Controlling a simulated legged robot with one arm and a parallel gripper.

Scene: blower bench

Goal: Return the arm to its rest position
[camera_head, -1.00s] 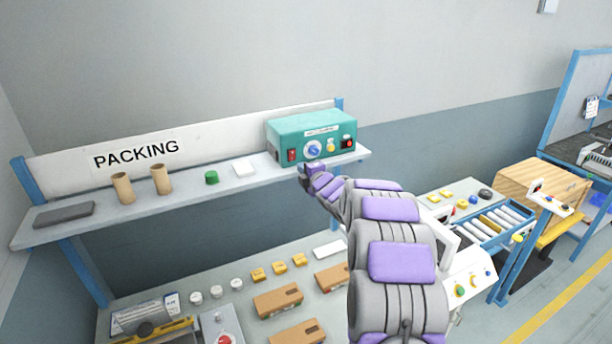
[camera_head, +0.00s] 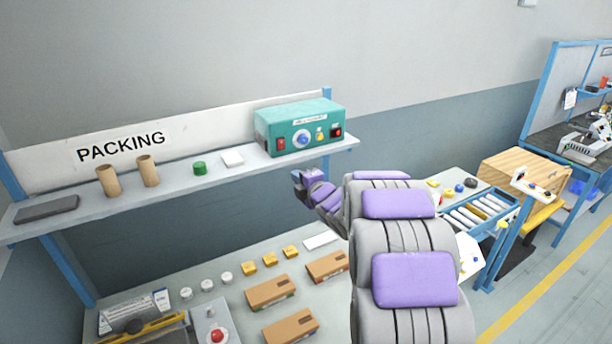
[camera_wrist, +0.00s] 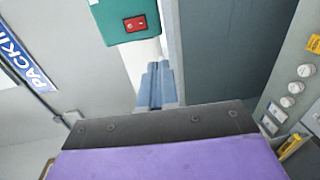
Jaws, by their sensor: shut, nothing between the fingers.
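My gripper (camera_head: 300,182) is at the far end of my grey and purple arm, in the middle of the head view. It is shut and empty, just below the shelf's front edge and under the teal control box (camera_head: 300,128). My arm reaches from the lower right toward the shelf and hides part of the bench behind it. In the wrist view, my purple and dark wrist housing fills the lower part, and the teal box with its red switch (camera_wrist: 136,23) shows at the top.
The shelf (camera_head: 120,214) holds two cardboard tubes, a green cap (camera_head: 199,168) and a white block. On the bench below are brown boxes (camera_head: 270,291), yellow parts, white knobs and a red button (camera_head: 217,336). A roller conveyor (camera_head: 478,213) stands at right. Open floor (camera_head: 560,270) lies beyond it.

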